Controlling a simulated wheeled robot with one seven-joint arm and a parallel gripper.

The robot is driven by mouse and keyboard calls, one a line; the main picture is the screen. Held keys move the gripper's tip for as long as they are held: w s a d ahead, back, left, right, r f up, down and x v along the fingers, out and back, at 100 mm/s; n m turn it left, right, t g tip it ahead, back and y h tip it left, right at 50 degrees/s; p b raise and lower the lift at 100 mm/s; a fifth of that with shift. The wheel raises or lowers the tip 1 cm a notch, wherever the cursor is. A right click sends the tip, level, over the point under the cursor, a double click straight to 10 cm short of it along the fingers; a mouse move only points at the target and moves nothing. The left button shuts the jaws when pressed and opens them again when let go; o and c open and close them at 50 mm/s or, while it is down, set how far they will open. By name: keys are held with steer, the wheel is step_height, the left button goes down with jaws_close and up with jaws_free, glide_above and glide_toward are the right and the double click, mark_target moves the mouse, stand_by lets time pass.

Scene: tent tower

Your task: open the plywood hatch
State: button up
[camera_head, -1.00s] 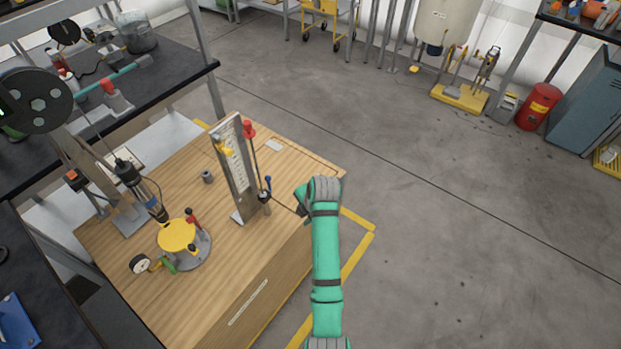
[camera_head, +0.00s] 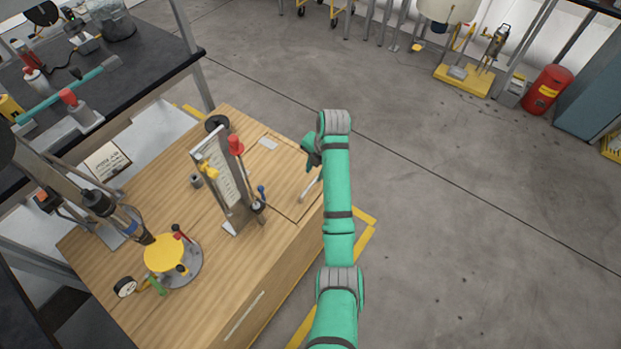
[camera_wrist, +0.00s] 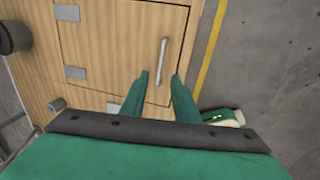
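The plywood hatch (camera_head: 290,176) is a square panel in the right end of the wooden bench top. It looks flush and closed. In the wrist view the hatch (camera_wrist: 110,42) shows grey hinge plates on its left side. Its pale bar handle (camera_head: 309,186) lies near the right edge. My gripper (camera_wrist: 160,77) is open in the wrist view, with its green fingers on either side of the handle (camera_wrist: 164,58) in the picture. I cannot tell whether they touch it. In the head view my gripper (camera_head: 312,153) is partly hidden by its own wrist.
An upright metal gauge stand (camera_head: 222,180) stands on the bench left of the hatch. A round yellow-topped fixture (camera_head: 164,252) and a drill-like tool (camera_head: 110,208) are farther left. Open concrete floor (camera_head: 460,200) lies to the right.

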mark_target(309, 188)
steer(key=f, duration=0.2)
steer(key=a+f, duration=0.1)
steer(key=f, duration=0.2)
steer(key=a+f, duration=0.1)
steer(key=f, duration=0.2)
steer(key=shift+s, duration=0.1)
steer(key=shift+f, duration=0.55)
jaws_close()
